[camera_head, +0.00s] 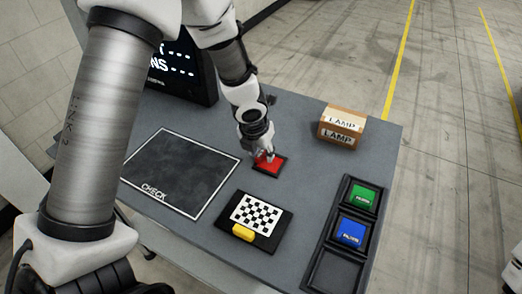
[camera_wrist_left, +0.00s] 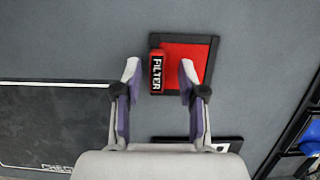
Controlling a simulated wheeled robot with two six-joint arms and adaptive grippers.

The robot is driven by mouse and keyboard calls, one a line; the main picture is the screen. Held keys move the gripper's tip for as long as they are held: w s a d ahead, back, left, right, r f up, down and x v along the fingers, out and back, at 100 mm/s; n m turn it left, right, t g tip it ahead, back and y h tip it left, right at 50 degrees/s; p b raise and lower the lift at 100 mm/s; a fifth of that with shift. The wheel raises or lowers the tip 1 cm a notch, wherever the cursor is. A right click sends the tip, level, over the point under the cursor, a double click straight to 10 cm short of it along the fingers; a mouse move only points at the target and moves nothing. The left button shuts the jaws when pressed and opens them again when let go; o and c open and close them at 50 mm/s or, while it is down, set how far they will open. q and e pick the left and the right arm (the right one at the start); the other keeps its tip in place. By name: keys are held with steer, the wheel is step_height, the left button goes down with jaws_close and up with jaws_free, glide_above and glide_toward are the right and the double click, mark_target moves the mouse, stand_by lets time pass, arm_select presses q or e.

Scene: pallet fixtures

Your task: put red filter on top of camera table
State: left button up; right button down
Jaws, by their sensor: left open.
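The red filter (camera_head: 270,165) is a red square in a black frame on the grey table (camera_head: 298,203). In the left wrist view, the filter (camera_wrist_left: 192,52) carries a raised red handle labelled FILTER. My left gripper (camera_head: 263,157) is above the filter, pointing down. In the wrist view, the open fingers of my left gripper (camera_wrist_left: 159,78) stand either side of the handle, with nothing gripped. I cannot tell which surface is the camera table. My right gripper is not in view.
A black CHECK panel (camera_head: 180,170) lies left of the filter. A checkerboard plate (camera_head: 257,214) with a yellow handle is in front. A black tray (camera_head: 371,192) at right holds green (camera_head: 363,195) and blue (camera_head: 352,230) filters, with one empty slot. A LAMP box (camera_head: 342,125) stands behind right.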

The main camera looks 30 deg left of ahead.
arm_select(q)
steer(key=p+v, duration=0.7)
steer(key=v, duration=0.5)
steer(key=shift+r, duration=0.2)
steer(key=shift+a, duration=0.1)
